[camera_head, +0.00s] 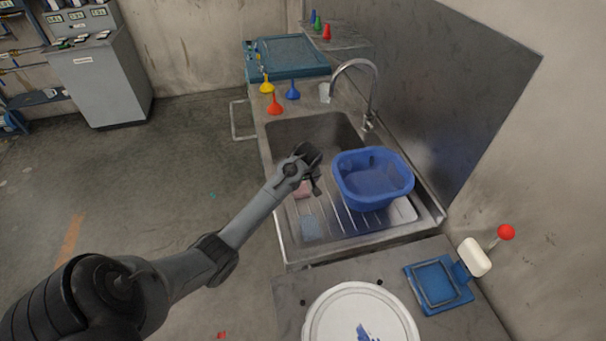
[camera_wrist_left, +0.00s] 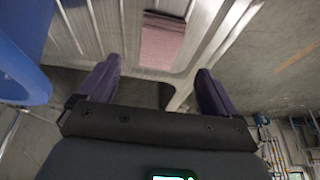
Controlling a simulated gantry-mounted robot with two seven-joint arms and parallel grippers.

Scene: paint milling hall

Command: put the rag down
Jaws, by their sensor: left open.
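A pinkish cloth, which looks like the rag (camera_head: 302,190), lies on the drainboard left of the blue basin, partly hidden by my gripper. It also shows in the left wrist view (camera_wrist_left: 162,42), flat on the metal beyond the fingertips. My left gripper (camera_head: 316,182) is over the sink and drainboard, close to the cloth. In the left wrist view its two fingers (camera_wrist_left: 158,82) are spread apart with nothing between them. My right gripper is not in view.
A blue basin (camera_head: 372,180) stands on the drainboard (camera_head: 345,238), right of my gripper. A curved tap (camera_head: 372,90) rises behind. A grey-blue flat piece (camera_head: 310,227) lies near the front. Coloured funnels (camera_head: 275,104) stand behind the sink (camera_head: 290,135). A white lid (camera_head: 345,315) is in front.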

